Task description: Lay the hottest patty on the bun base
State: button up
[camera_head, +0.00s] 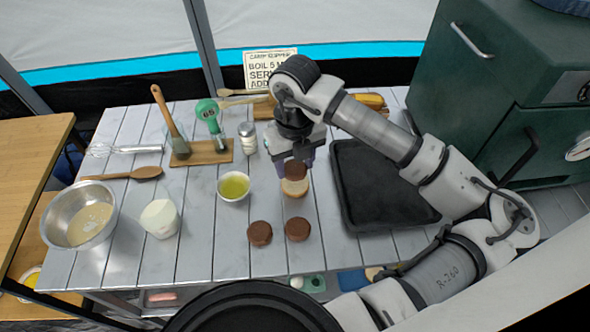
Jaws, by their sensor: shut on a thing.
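My gripper (295,155) points down over the middle of the slatted table. It is shut on a brown patty (294,170). The pale bun base (295,188) shows just below this patty in the picture. The patty's lower edge overlaps the bun in this view; I cannot tell whether they touch. Two other brown patties, a left patty (259,233) and a right patty (297,229), lie on the table nearer to me. They look alike in colour, and heat cannot be seen. My fingertips are partly hidden by the gripper body.
A black tray (352,208) lies to the right, beneath my arm. A bowl of yellow liquid (233,187), a white tub (160,218) and a steel bowl (88,235) stand to the left.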

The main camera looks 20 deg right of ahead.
aim_at(295, 168)
jog(key=shift+f, duration=1.85)
jog(key=shift+f, duration=0.2)
jog(key=o, duration=1)
jog(key=shift+c, duration=0.2)
jog(key=shift+r, duration=0.1)
notch_tip(295, 168, up, 12)
jog(key=shift+r+b, duration=0.1)
jog(key=shift+b, duration=0.55)
